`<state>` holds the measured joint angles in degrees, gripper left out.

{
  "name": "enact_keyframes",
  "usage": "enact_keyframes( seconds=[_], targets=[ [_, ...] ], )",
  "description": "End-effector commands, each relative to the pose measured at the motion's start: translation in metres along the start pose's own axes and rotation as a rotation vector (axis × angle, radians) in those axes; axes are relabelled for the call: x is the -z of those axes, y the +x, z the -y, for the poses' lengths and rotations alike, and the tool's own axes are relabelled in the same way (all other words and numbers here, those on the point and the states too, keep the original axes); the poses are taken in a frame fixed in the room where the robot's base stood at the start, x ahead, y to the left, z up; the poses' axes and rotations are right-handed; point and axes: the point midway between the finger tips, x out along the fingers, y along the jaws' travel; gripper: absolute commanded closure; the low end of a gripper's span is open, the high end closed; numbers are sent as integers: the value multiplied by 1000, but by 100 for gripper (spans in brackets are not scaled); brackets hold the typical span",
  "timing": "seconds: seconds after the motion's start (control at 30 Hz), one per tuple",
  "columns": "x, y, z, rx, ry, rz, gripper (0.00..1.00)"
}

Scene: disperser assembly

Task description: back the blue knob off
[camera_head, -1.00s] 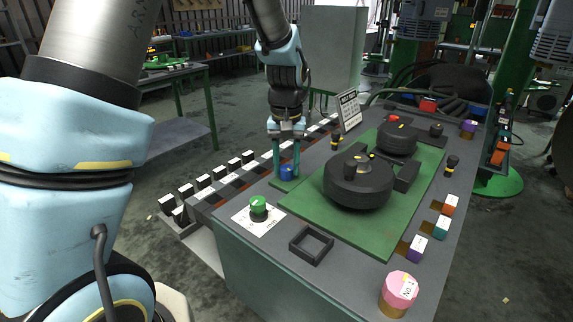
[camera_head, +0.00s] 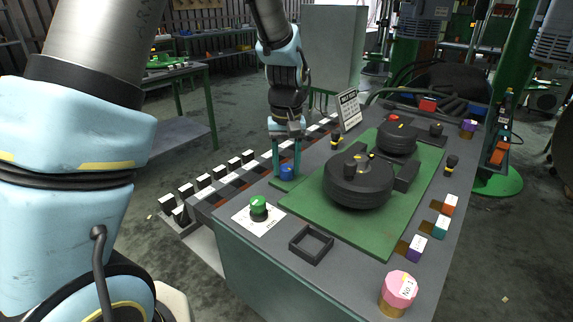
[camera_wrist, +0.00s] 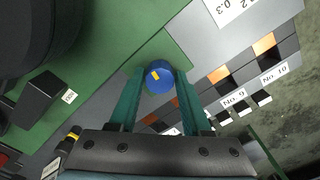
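The blue knob (camera_head: 287,173) stands on a small green plate (camera_head: 284,184) at the left edge of the table. My gripper (camera_head: 286,170) points straight down over it, one green finger on each side. In the wrist view the blue knob (camera_wrist: 159,77) lies between the fingertips of my gripper (camera_wrist: 160,74), and both fingers appear to touch its sides. A yellow mark shows on the knob's top, left of its middle. The knob's underside is hidden.
A green knob (camera_head: 259,205) on a white label stands nearer the front. An open black square frame (camera_head: 311,243) and a pink knob (camera_head: 397,291) are at the front. A large black round part (camera_head: 358,184) sits on the green mat to the right.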

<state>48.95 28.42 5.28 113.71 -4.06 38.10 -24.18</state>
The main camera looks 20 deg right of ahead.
Motion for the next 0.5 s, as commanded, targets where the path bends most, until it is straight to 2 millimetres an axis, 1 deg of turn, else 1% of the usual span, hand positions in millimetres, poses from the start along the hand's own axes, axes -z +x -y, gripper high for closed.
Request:
enact_keyframes(
  seconds=[0.03, 0.2, 0.4, 0.5],
  targets=[
    [0, 0, 0, 0, 0, 0, 45],
    [0, 0, 0, 0, 1, 0, 27],
    [0, 0, 0, -1, 1, -1, 27],
    [1, -4, 0, -1, 1, -2, 27]
  ],
)
